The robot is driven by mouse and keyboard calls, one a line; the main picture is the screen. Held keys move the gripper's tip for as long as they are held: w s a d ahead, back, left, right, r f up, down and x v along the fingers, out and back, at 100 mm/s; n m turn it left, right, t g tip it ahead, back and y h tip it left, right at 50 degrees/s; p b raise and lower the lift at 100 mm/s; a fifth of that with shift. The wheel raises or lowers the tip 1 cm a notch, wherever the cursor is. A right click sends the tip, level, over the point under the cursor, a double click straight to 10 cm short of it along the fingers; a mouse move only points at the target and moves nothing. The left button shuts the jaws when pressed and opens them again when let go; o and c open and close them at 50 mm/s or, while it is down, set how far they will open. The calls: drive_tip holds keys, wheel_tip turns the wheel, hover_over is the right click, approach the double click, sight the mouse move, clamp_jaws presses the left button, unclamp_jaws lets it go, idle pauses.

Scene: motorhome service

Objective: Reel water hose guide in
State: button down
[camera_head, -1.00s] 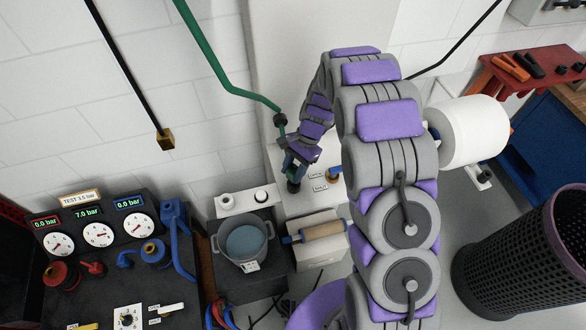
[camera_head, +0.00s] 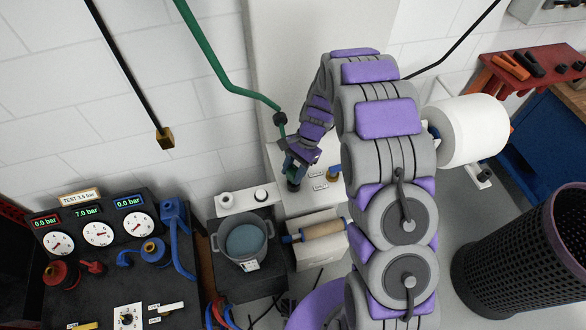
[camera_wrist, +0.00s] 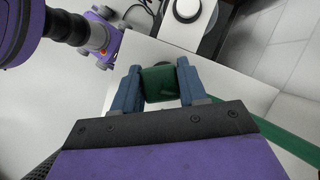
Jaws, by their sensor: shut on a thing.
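My gripper (camera_head: 293,172) is beside the pale upright panel, low over small labelled fittings. In the wrist view its two blue-grey fingers (camera_wrist: 159,80) are shut on a dark green block-like piece (camera_wrist: 158,86). My wrist hides part of this piece in the head view, and I cannot see how it joins the hose.
A black line with a brass end (camera_head: 165,138) hangs at left. A gauge panel (camera_head: 98,235) stands lower left. A grey pot (camera_head: 243,240) and a wooden roller (camera_head: 322,230) are below my gripper. A white roll (camera_head: 472,130) and a dark mesh bin (camera_head: 525,255) are at right.

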drive_tip(key=shift+f, duration=0.6)
drive_tip(key=shift+f, duration=0.35)
drive_tip(key=shift+f, duration=0.1)
drive_tip(key=c, duration=0.5)
unclamp_jaws()
drive_tip(key=b+v, duration=0.1)
drive_tip(key=v, duration=1.6)
drive_tip(key=s+d+r+n+t+h+b, duration=0.15)
drive_tip(key=s+b, duration=0.25)
drive_tip(key=s, duration=0.5)
drive_tip(key=s+d+r+n+g+h+b, duration=0.1)
drive_tip(key=s+d+r+n+b, duration=0.2)
drive_tip(key=s, duration=0.6)
drive_tip(key=s+d+f+n+b, duration=0.1)
drive_tip(key=s+f+b, duration=0.1)
drive_tip(key=s, duration=0.4)
drive_tip(key=s+d+f+n+t+h+b, duration=0.1)
drive_tip(key=s+f+n+b, duration=0.1)
drive_tip(key=s, duration=0.5)
drive_tip(key=s+d+f+n+b, duration=0.1)
drive_tip(key=s+d+f+b, duration=0.1)
drive_tip(key=s, duration=0.4)
drive_tip(key=shift+t+b+x, duration=0.25)
drive_tip(key=shift+b+x, duration=0.3)
drive_tip(key=shift+x, duration=0.85)
